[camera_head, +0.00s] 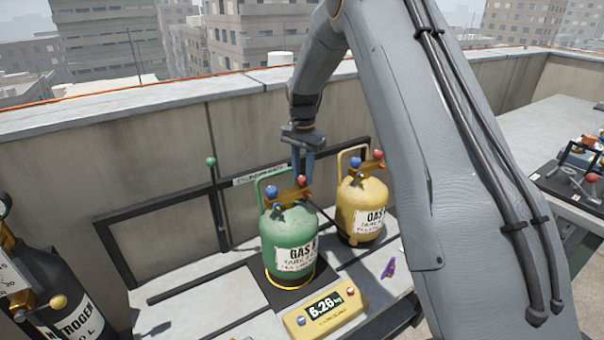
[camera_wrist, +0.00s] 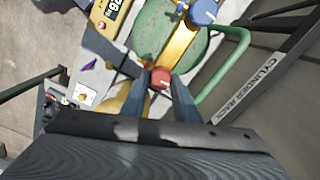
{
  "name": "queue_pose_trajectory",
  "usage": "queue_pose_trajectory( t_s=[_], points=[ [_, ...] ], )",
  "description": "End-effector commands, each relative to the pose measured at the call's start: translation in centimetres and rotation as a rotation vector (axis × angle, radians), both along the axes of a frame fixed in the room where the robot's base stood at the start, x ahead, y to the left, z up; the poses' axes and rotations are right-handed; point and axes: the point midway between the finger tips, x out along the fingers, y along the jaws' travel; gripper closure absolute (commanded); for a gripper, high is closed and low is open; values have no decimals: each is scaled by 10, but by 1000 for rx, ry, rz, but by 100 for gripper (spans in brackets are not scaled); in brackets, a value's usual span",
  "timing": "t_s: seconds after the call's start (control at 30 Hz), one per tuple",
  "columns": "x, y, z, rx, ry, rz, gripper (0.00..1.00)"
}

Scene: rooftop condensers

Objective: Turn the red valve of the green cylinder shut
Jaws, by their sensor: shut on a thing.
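The green cylinder (camera_head: 288,238) stands upright on a dark scale plate on the bench. On its brass manifold sit a blue valve (camera_head: 272,191) and a red valve (camera_head: 302,181). My gripper (camera_head: 303,178) points down from above, with its fingers at the red valve. In the wrist view the red valve (camera_wrist: 160,78) lies between the two fingertips, and my gripper is shut on it. The blue valve (camera_wrist: 203,12) is clear of the fingers. The fingers hide part of the red valve in the head view.
A yellow cylinder (camera_head: 362,207) with its own blue and red valves stands close on the right. A yellow scale display (camera_head: 325,308) reads 6.26 kg in front. A dark nitrogen cylinder (camera_head: 58,295) stands at left. A rack rail (camera_head: 130,208) runs behind.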

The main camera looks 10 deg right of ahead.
Motion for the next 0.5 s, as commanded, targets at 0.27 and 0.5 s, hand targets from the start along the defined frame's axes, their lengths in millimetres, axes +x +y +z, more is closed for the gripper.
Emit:
queue_pose_trajectory(
  t_s=[0.27,0.5],
  points=[
    [-1,2,0,2,3,-105,95],
    [-1,2,0,3,3,-133,95]
  ],
)
